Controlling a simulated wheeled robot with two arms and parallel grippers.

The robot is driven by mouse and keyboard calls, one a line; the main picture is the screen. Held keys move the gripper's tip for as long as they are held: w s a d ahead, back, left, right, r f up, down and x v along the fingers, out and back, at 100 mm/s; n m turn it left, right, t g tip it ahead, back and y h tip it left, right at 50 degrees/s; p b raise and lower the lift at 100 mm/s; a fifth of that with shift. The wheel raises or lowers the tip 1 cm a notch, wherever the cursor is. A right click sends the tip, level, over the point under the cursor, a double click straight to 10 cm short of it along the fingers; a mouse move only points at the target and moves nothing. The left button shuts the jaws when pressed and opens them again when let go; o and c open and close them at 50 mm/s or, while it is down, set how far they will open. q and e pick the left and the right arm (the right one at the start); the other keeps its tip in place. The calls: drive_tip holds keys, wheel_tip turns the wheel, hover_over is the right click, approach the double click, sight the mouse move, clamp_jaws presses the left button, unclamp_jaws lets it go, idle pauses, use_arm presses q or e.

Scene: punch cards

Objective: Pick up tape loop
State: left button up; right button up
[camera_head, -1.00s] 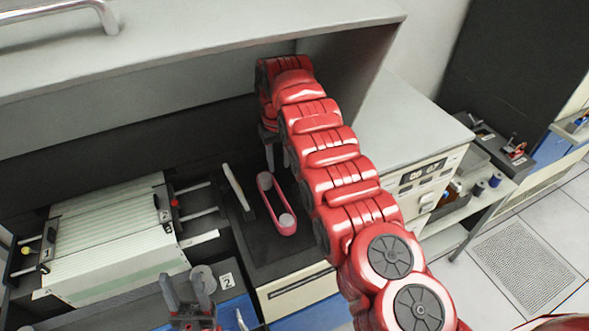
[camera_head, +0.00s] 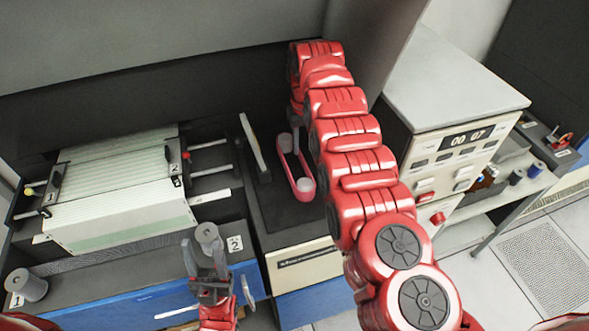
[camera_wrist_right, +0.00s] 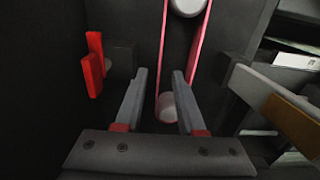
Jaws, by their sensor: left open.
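The tape loop (camera_head: 304,197) is a long pink band around two pale rollers, on a dark surface right of the paper stack. In the right wrist view the loop (camera_wrist_right: 161,62) runs away from me, its near end at a pale roller (camera_wrist_right: 169,106). My right gripper (camera_wrist_right: 156,84) is open, one finger on each side of the near part of the loop. In the head view my right gripper (camera_head: 298,118) is at the loop's far end, its fingers partly hidden by my arm. My left gripper (camera_head: 205,252) is open beside a grey spool (camera_head: 207,233) at the front counter.
A light panel (camera_head: 255,146) stands upright just left of the loop. A folded paper stack (camera_head: 120,185) with rods is further left. A control box (camera_head: 450,150) is on the right. A wall and overhead cover (camera_head: 170,40) close off the back. A red part (camera_wrist_right: 93,67) is left of my right fingers.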

sight(303, 158)
wheel_tip(303, 158, down, 6)
drive_tip(key=shift+r+b, duration=0.1)
drive_tip(key=shift+b, duration=0.45)
clamp_jaws()
idle(1.0)
